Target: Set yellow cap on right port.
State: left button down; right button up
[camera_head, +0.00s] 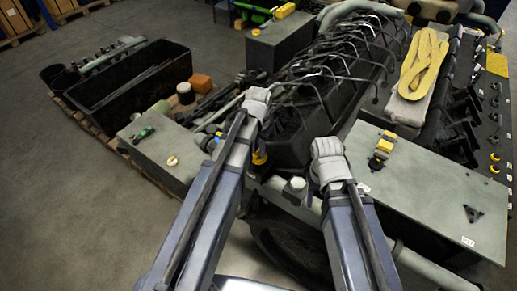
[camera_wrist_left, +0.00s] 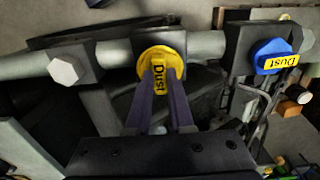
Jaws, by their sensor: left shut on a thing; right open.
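The yellow cap (camera_wrist_left: 162,64), a round disc with a tag reading "Dust", shows in the left wrist view in front of the middle block of a grey pipe. My left gripper (camera_wrist_left: 166,88) is shut on it. I cannot tell whether the cap touches the port behind it, which it hides. In the head view the yellow cap (camera_head: 259,157) is partly hidden by my left arm. A blue cap (camera_wrist_left: 273,57) with a yellow tag is on the neighbouring block. My right gripper (camera_head: 326,168) is open near the pipe, its fingers hard to make out.
A white hex plug (camera_wrist_left: 68,68) is on the pipe's other block; it also shows in the head view (camera_head: 296,183). The engine (camera_head: 330,85) stands behind. A grey bench with a yellow block (camera_head: 384,144) is at right. A black crate (camera_head: 130,80) is at left.

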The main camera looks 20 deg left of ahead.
pick_arm(q)
jog(key=shift+f+b, duration=0.5)
dwell(0.6)
jog(key=shift+r, duration=0.1)
dwell(0.4)
jog(key=c, duration=0.7)
grip_release()
notch_tip(320, 180, up, 8)
jog(key=p, duration=0.8)
